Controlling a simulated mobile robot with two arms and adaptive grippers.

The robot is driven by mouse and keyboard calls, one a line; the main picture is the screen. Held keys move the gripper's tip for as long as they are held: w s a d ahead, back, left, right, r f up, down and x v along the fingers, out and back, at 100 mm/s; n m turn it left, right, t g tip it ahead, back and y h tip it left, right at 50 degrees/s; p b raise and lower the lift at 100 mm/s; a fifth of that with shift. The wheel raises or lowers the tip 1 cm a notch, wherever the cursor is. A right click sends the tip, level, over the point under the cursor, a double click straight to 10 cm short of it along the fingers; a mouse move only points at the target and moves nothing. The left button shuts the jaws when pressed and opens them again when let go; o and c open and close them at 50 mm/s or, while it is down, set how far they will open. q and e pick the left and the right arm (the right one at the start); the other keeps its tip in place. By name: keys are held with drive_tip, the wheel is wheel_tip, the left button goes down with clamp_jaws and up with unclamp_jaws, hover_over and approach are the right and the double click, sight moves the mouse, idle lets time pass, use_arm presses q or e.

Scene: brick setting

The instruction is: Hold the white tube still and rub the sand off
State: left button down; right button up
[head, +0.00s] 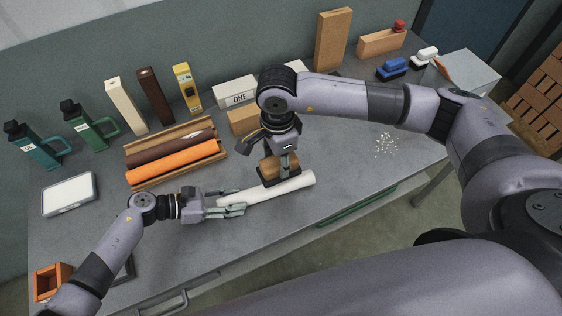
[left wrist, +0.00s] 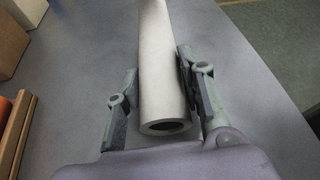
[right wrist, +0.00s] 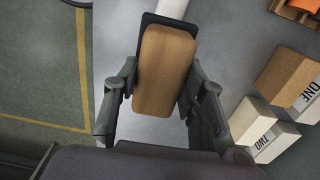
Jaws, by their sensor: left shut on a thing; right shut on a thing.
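The white tube (head: 292,187) lies on the grey table near its front edge, slanting up to the right. My left gripper (head: 232,210) is shut on its left end, and in the left wrist view (left wrist: 160,95) its hollow end sits between the fingers. No sand can be made out on the tube's visible side. My right gripper (head: 283,160) is shut on a wooden-backed brush (head: 280,170) with a dark underside. In the right wrist view the brush (right wrist: 165,70) covers part of the tube (right wrist: 173,8).
Pale specks (head: 385,145) are scattered on the table at the right. A wooden rack (head: 133,181) holds brown and orange tubes. A white tray (head: 70,194) is at left.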

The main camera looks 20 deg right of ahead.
use_arm(q)
drive_tip(key=c, duration=1)
unclamp_jaws()
drive_tip(key=shift+a, duration=0.1)
drive_tip(key=v, duration=1.2)
drive_tip(key=shift+s, duration=0.1)
